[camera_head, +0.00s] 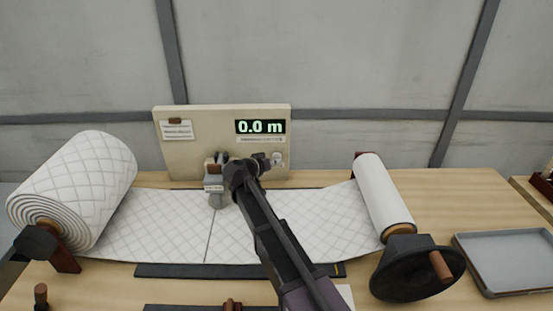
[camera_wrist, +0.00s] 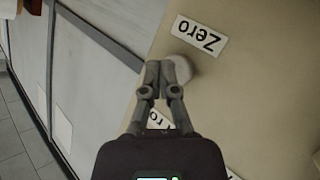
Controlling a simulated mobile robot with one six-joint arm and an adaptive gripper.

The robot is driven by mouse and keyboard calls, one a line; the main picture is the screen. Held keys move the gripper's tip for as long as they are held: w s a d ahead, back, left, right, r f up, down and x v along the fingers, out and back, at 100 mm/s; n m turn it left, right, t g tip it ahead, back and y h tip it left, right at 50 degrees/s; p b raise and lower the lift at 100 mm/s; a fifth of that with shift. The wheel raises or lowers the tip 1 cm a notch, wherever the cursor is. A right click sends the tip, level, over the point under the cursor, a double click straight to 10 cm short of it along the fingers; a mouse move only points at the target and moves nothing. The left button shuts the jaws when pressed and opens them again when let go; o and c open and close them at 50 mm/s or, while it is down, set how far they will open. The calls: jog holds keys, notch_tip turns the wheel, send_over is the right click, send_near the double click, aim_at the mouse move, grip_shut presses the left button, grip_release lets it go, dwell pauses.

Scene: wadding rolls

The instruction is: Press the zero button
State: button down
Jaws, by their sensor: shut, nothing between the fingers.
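The pale round zero button (camera_wrist: 183,69) shows in the wrist view just beside my fingertips, partly hidden by them. A white label reading "Zero" (camera_wrist: 200,35), upside down here, sits next to it. In the head view the button (camera_head: 278,157) is on the right part of the beige panel (camera_head: 205,120), below the display (camera_head: 260,127) reading "0.0 m". My gripper (camera_wrist: 160,67) is shut and empty, its tips over or against the button's edge; I cannot tell if they touch. In the head view my gripper (camera_head: 267,161) is at the panel's front.
A large quilted wadding roll (camera_head: 85,185) stands at left, its sheet (camera_head: 150,225) running across the table to a thinner roll (camera_head: 383,195). A dark handwheel (camera_head: 415,270) and grey tray (camera_head: 505,262) are at right. A small device (camera_head: 214,185) stands before the panel.

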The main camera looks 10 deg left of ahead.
jog(key=shift+s+d, duration=0.1)
jog(key=shift+s, duration=0.25)
jog(key=shift+s, duration=0.15)
jog(key=shift+s+d, duration=0.2)
jog(key=shift+s, duration=0.55)
jog(key=shift+s+d, duration=0.2)
jog(key=shift+s, duration=0.6)
jog(key=shift+s+d, duration=0.2)
jog(key=shift+s, duration=0.55)
